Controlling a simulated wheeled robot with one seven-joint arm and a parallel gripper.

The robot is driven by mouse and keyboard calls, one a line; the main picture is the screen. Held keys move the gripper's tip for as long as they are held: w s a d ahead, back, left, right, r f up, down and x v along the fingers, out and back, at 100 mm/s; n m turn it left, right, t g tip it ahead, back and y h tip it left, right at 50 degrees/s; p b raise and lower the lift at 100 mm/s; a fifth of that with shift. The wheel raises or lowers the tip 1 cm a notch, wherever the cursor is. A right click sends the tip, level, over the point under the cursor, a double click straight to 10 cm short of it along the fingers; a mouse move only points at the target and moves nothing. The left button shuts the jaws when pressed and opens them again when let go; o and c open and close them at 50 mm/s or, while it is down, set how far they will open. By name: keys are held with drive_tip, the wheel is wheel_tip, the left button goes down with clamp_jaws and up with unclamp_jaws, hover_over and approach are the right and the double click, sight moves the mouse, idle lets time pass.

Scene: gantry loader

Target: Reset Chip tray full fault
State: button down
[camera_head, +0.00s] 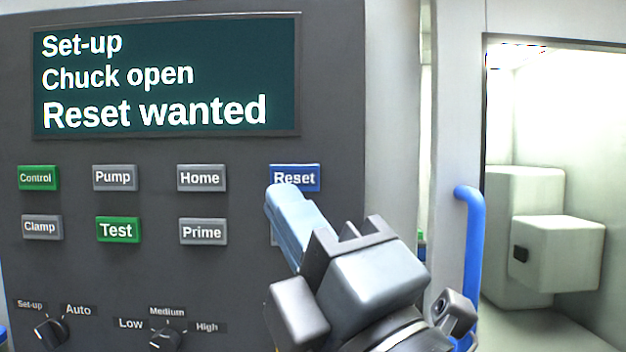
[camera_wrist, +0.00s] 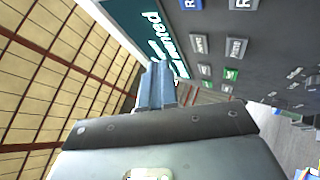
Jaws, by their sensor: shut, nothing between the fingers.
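The blue Reset button (camera_head: 295,178) is at the right of the upper button row on the dark control panel (camera_head: 150,270). The display (camera_head: 165,75) above reads "Set-up", "Chuck open" and "Reset wanted". My gripper (camera_head: 280,192) is shut and empty, its fingertips at the lower edge of the Reset button in the head view. I cannot tell whether they touch it. My fingers hide most of a button below Reset. In the wrist view my closed fingers (camera_wrist: 157,82) point toward the display, and the Reset button (camera_wrist: 190,4) is partly cut off at the top edge.
Grey Pump (camera_head: 114,178), Home (camera_head: 201,178), Clamp (camera_head: 41,227) and Prime (camera_head: 203,232) buttons and green Control (camera_head: 38,178) and Test (camera_head: 118,230) buttons lie left of my gripper. Knobs (camera_head: 166,338) are below. A blue handle (camera_head: 472,250) stands to the right.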

sight(295, 178)
drive_tip(key=shift+r+n, duration=0.4)
drive_tip(key=shift+r, duration=0.1)
drive_tip(key=shift+w, duration=0.2)
drive_tip(key=w, duration=0.8)
drive_tip(key=shift+w+d+b, duration=0.15)
drive_tip(key=shift+w+b, duration=0.1)
drive_tip(key=shift+b, duration=0.05)
drive_tip(key=shift+w, duration=0.15)
idle(1.6)
drive_tip(key=shift+w+b, duration=0.25)
drive_tip(key=shift+b, duration=0.05)
